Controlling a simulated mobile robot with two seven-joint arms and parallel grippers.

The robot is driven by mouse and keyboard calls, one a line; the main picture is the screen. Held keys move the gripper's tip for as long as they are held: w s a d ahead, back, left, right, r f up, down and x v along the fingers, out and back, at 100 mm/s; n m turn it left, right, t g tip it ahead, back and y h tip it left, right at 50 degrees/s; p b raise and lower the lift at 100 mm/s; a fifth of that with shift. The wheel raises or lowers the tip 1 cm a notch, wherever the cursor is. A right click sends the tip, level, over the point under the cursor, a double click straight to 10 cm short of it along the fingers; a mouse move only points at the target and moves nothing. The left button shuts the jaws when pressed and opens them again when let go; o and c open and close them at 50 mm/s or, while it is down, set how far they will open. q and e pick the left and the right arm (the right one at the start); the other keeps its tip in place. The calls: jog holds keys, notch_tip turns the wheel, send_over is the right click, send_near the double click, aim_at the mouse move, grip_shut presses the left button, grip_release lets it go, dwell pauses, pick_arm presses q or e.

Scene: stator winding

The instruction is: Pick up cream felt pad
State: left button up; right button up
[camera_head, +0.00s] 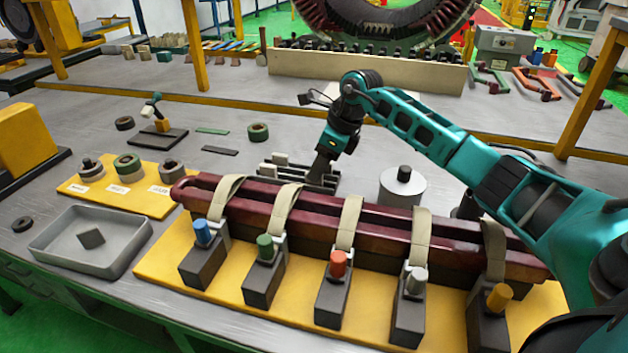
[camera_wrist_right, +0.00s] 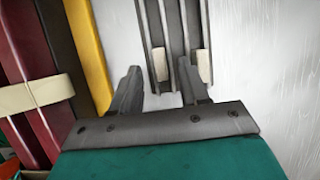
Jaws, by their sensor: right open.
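Two cream felt pads show in the right wrist view, one (camera_wrist_right: 158,61) just beyond the gap between my fingertips and another (camera_wrist_right: 204,66) to the right of my right-hand finger. Both sit at the slots of a grey slotted rack (camera_wrist_right: 176,30). In the head view the rack (camera_head: 318,178) lies behind the dark red bars, partly covered by my gripper. My right gripper (camera_wrist_right: 158,78) is open and empty in the right wrist view; its fingers appear apart from the pads. In the head view it (camera_head: 322,178) points down over the rack. My left gripper is not in view.
Dark red bars (camera_head: 385,245) with cream straps (camera_head: 348,222) stand close in front of the rack, on a yellow board (camera_head: 290,320). A round grey weight (camera_head: 402,188) stands right of the rack.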

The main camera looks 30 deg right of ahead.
jog(key=shift+x, duration=1.15)
grip_shut()
